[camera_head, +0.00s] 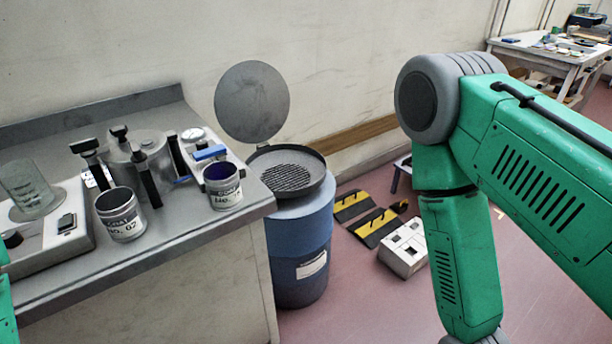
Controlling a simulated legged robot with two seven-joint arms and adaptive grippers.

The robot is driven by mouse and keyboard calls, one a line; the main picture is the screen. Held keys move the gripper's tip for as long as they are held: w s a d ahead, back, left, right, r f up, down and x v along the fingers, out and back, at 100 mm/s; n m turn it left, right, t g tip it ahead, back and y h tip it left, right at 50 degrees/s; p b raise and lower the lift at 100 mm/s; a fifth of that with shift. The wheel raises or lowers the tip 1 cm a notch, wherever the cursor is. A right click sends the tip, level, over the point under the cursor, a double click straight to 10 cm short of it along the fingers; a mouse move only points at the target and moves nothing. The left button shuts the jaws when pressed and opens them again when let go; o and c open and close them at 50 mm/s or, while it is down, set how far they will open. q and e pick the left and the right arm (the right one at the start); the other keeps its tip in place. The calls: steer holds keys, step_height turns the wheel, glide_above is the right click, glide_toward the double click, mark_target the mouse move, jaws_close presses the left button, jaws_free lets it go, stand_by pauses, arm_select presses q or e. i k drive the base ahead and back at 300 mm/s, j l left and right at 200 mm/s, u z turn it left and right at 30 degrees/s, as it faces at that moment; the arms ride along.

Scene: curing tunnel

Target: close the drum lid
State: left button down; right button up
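A blue drum (299,248) stands on the floor at the right end of the counter. Its round grey lid (252,102) stands open, upright against the wall at the drum's back left. The drum's top shows a dark rim and a grille (287,174). My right arm crosses the right side of the view in green and grey, to the right of the drum; its gripper is below the frame. Only a green sliver of my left arm shows at the left edge, and its gripper is out of view. Nothing of mine touches the lid.
The grey counter (185,237) holds several items: two labelled cans (121,219) (222,190), a metal pot with clamps (140,155), and a scale with a glass beaker (30,187). Yellow-black blocks (375,222) and a white block (403,250) lie on the floor right of the drum.

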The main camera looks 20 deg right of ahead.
mark_target(251, 101)
steer(key=z, duration=0.35)
steer(key=i+l+z, duration=0.15)
steer(key=i+l, duration=0.6)
steer(key=l, duration=0.15)
